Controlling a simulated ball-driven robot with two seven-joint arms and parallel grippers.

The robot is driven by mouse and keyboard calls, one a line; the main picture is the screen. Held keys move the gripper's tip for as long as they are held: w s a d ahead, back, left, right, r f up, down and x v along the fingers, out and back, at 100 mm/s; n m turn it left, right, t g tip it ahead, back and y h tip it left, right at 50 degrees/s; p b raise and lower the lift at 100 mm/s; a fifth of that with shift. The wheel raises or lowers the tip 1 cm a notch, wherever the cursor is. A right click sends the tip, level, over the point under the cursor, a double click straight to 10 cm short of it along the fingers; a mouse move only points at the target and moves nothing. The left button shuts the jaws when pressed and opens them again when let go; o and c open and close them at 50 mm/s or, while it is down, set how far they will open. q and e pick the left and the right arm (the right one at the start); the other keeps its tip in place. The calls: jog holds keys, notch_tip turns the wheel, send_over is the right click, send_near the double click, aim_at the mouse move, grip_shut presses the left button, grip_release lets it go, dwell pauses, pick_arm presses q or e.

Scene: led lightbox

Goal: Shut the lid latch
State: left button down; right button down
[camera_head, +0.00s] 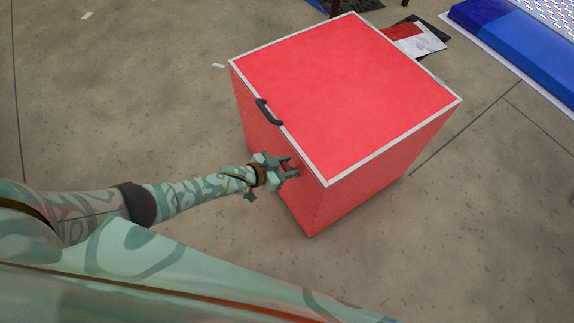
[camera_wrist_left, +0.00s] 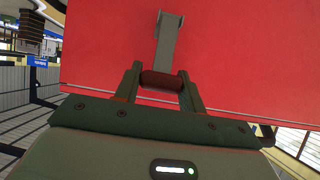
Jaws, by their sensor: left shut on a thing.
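The red box (camera_head: 270,152) stands on the floor, with a flat red lid (camera_head: 345,85) edged in white on top. The lid lies level on the box. A dark curved handle (camera_head: 268,112) sits at the lid's near-left edge. My left gripper (camera_head: 290,167) is at the box's near-left side face, below the lid edge. In the left wrist view, its fingers (camera_wrist_left: 161,80) are shut on the latch (camera_wrist_left: 167,40), a grey bar with a dark red round grip between the fingers. In the head view my gripper mostly hides the latch. My right gripper is not in view.
Blue mats (camera_head: 520,45) lie at the top right. Flat red, white and black pieces (camera_head: 415,40) lie behind the box. The concrete floor (camera_head: 110,110) to the left of the box is clear.

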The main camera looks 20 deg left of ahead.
pick_arm(q)
jog(key=shift+w+d+r, duration=0.1)
jog(key=shift+w+r, duration=0.05)
jog(key=shift+w, duration=0.05)
jog(key=c, duration=0.8)
grip_release()
jog(key=shift+c, duration=0.2)
jog(key=shift+s, duration=0.1)
jog(key=p+v, duration=0.8)
jog(key=v, duration=0.8)
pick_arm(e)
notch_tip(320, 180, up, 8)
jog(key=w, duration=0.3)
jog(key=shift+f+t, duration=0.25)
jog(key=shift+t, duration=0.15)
pick_arm(q)
jog(key=shift+s, duration=0.1)
